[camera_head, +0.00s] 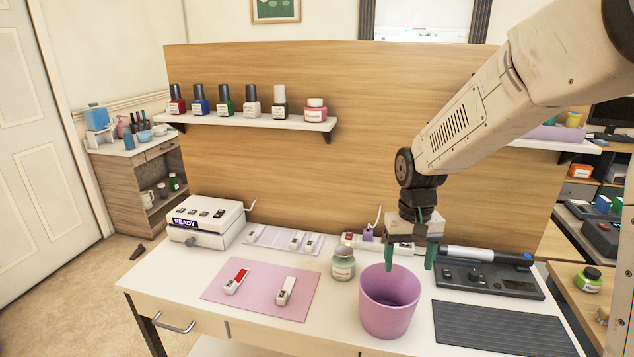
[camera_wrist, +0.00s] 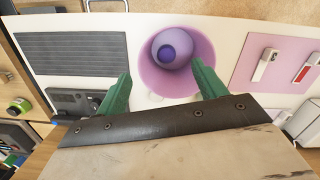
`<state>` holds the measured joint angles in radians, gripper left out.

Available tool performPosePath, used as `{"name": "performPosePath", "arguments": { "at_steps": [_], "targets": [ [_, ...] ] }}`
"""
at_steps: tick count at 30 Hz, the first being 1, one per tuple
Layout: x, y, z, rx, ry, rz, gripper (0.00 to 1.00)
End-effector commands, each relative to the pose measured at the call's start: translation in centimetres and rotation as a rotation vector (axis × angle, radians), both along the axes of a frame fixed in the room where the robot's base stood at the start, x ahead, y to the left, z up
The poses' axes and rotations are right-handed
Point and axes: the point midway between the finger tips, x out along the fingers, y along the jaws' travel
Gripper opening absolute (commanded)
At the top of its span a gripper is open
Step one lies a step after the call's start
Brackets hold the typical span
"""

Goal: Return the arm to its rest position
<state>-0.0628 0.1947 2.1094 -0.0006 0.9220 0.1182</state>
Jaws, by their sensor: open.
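My gripper (camera_head: 411,258) hangs from my arm over the back of the white desk, fingers pointing down. Its two green fingers are apart, with nothing between them. In the wrist view, my gripper (camera_wrist: 158,92) shows both green fingers spread over the desk, close to the pink bin (camera_wrist: 150,70). A round purple thing (camera_wrist: 172,47) lies inside that bin. In the head view the pink bin (camera_head: 388,312) stands at the front of the desk, just in front of my gripper and slightly left of it.
A glass jar (camera_head: 343,265) stands left of the bin. A pink mat (camera_head: 258,305) holds two small white devices. A black tool station (camera_head: 485,278) and a dark ribbed mat (camera_head: 500,330) lie to the right. A bottle shelf (camera_head: 255,122) juts from the wooden panel.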

Motion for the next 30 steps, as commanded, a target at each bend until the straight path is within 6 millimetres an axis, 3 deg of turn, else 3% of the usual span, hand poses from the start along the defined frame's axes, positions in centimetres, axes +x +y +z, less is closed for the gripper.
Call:
{"name": "performPosePath", "arguments": {
  "at_steps": [12,18,24,30],
  "targets": [
    [-15.0,-1.7,7.8,0.005,0.036,0.062,0.7],
    [-21.8,-2.4,10.2,0.007,-0.022,0.071,0.7],
    [-25.9,-2.8,11.4,0.005,-0.117,0.063,0.7],
    [-26.8,-2.9,12.5,0.002,-0.191,0.055,0.7]
  ]
}}
